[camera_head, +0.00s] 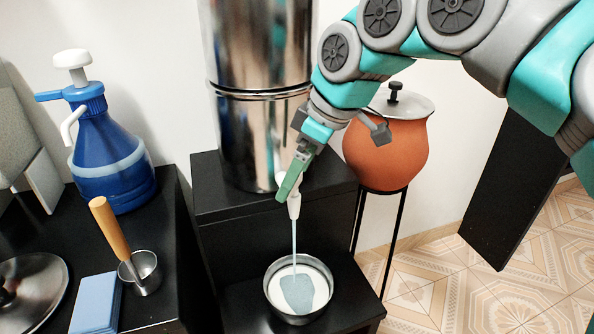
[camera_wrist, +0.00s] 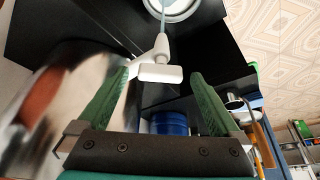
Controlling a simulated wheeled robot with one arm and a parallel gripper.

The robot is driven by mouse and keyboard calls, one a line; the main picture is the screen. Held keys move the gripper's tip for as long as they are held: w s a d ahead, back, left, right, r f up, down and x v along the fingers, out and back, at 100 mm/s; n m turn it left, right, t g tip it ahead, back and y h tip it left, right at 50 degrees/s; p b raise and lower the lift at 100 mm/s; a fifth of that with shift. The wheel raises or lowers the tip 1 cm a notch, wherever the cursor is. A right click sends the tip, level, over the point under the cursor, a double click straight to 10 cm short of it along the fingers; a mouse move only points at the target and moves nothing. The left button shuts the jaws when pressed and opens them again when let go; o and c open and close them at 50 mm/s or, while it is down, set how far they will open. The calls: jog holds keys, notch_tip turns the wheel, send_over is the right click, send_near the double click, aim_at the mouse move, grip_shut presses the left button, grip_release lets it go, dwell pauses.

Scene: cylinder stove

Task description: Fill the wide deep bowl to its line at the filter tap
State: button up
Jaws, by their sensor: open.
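The steel wide deep bowl (camera_head: 297,317) stands on the low black shelf under the white filter tap (camera_head: 294,207). A thin stream (camera_head: 294,245) runs from the spout into it. Pale blue water (camera_head: 297,293) covers part of the light bowl floor; I cannot make out the fill line. The tall steel filter (camera_head: 257,130) stands on the upper black step. My gripper (camera_head: 286,192) is at the tap. In the wrist view my gripper (camera_wrist: 160,74) has its green fingers apart on either side of the white tap handle (camera_wrist: 159,73). The bowl (camera_wrist: 182,8) shows at the top edge.
On the left black counter are a blue pump jug (camera_head: 110,165), a wooden-handled steel ladle (camera_head: 110,229), a blue block (camera_head: 96,303) and a steel lid (camera_head: 32,292). A clay pot (camera_head: 386,152) on a thin black stand is right of the filter. Tiled floor is clear at right.

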jog(key=shift+c, duration=0.4)
jog(key=c, duration=1.3)
jog(key=shift+f+m, duration=0.1)
jog(key=shift+m, duration=0.2)
jog(key=m+t+b, duration=0.1)
jog(key=m, duration=0.1)
jog(key=shift+s+m+h, duration=0.1)
jog(key=shift+m+h, duration=0.3)
jog(key=m+h, duration=0.1)
jog(key=m, duration=0.2)
jog(key=m+t+b, duration=0.1)
jog(key=m, duration=0.1)
jog(key=shift+a+m+h, duration=0.2)
jog(key=shift+m+h, duration=0.2)
jog(key=shift+m, duration=0.3)
jog(key=o, duration=1.4)
